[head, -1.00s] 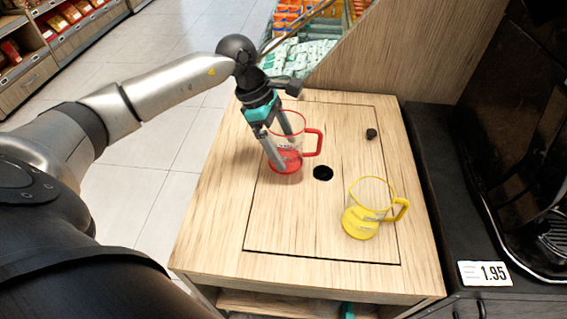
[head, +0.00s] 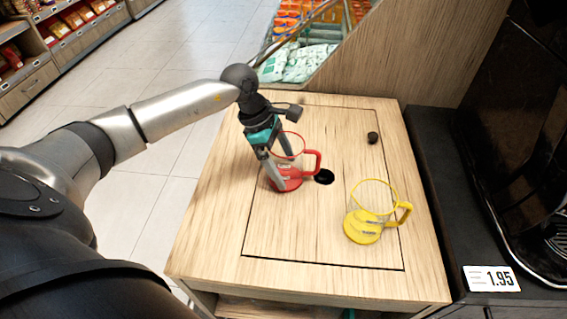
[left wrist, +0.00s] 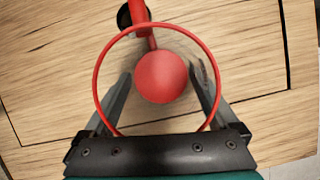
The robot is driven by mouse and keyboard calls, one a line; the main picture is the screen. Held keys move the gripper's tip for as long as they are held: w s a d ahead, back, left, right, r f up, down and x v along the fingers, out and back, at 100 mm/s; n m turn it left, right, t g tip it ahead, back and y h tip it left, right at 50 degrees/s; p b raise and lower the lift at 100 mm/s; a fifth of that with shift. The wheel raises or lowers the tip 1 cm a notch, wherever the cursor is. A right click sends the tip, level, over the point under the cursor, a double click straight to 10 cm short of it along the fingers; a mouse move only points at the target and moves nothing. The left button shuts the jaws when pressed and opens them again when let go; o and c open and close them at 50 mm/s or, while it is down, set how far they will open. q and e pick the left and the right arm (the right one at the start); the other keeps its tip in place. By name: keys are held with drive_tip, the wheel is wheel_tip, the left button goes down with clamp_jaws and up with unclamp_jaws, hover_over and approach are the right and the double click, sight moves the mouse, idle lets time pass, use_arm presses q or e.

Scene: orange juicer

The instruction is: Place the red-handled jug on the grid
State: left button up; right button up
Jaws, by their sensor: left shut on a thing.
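The red-handled jug (head: 286,184) is clear with a red base, rim and handle, and it is at the middle of the wooden counter. My left gripper (head: 276,174) comes down on it from above and is shut on it. In the left wrist view the jug's red base (left wrist: 162,77) shows through its round rim, with a finger of my left gripper (left wrist: 163,95) on each side. I cannot tell whether the jug touches the counter. A dark machine (head: 540,130) stands at the right edge; a slotted surface (head: 559,243), perhaps the grid, is partly cut off there. My right gripper is not in view.
A yellow jug (head: 363,227) stands on the wooden counter (head: 220,235) to the right of the red one. A dark round hole (head: 324,177) is just beside the red handle. A small black knob (head: 373,138) is farther back. A price tag (head: 491,279) is at the lower right.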

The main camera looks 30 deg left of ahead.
use_arm(q)
drive_tip(key=o, duration=1)
drive_tip(key=shift+o, duration=0.4)
drive_tip(key=shift+r, duration=0.1)
